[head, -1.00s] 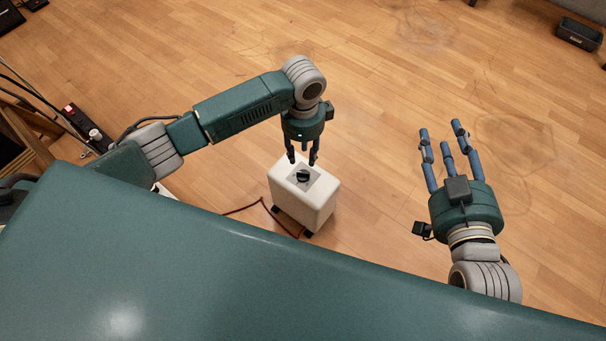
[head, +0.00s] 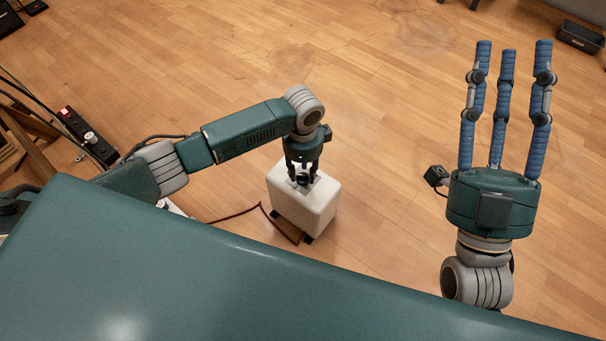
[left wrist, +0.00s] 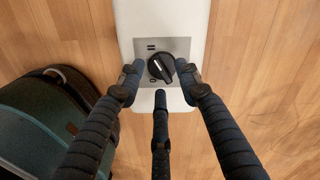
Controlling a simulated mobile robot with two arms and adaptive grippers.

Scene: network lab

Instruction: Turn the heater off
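The heater (head: 303,207) is a small white box standing on the floor in the middle of the head view. Its black dial (left wrist: 160,67) sits on a grey plate (left wrist: 180,46) on its top, and the dial's white pointer is turned toward the upper left in the left wrist view. My left gripper (head: 303,180) reaches down over the dial. In the left wrist view its fingers are spread around the dial, with small gaps at the sides, so it looks open. My right gripper (head: 508,60) is open and empty, fingers pointing up in the picture, well right of the heater.
A red cord (head: 236,214) runs from the heater across the floor to the left. A power strip (head: 85,135) with a red switch lies at the left. A dark box (head: 580,37) is at the top right. The wooden floor (head: 400,110) between is clear.

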